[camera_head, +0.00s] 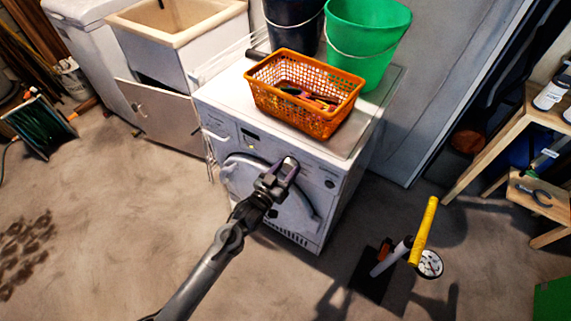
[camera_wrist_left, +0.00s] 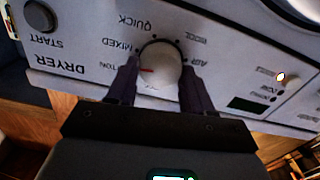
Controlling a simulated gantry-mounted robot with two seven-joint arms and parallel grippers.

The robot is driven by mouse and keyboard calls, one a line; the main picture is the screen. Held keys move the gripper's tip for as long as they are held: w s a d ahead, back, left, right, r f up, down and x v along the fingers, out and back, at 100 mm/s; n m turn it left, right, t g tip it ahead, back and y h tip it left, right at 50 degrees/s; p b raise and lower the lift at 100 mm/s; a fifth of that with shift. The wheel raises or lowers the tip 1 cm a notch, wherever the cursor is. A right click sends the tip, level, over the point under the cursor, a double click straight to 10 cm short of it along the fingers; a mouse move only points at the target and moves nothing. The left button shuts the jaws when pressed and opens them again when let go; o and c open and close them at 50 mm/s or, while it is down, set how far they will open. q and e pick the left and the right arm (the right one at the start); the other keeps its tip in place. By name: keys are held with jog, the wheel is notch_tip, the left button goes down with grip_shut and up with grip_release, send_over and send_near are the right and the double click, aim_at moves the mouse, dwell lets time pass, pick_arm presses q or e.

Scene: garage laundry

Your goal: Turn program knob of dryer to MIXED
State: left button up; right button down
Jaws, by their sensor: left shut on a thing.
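The white dryer (camera_head: 318,160) stands in the middle of the head view, its control panel along the upper front. My left gripper (camera_head: 287,168) reaches the panel, and its hand hides the knob there. In the left wrist view the panel appears upside down. The round pale program knob (camera_wrist_left: 160,66) sits between the two dark fingers of my left gripper (camera_wrist_left: 158,86), which is shut on it. The knob's red mark points left, towards the COTTON label, partly covered by a finger. The MIXED label (camera_wrist_left: 122,47) is just above that, then QUICK. My right gripper is not in view.
An orange basket (camera_head: 300,112) with small items and a green bucket (camera_head: 366,45) stand on the dryer. A yellow-handled pump (camera_head: 423,232) stands on the floor at right. The START button (camera_wrist_left: 39,16) and a small display (camera_wrist_left: 248,104) flank the knob.

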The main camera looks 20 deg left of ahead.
pick_arm(q)
jog(key=shift+m+p, duration=0.85)
jog(key=shift+m, duration=0.85)
jog(key=o, duration=1)
jog(key=shift+s+p, duration=0.3)
jog(key=shift+s, duration=0.15)
jog(key=p+v, duration=0.2)
jog(key=v, duration=0.8)
jog(key=shift+p, duration=0.3)
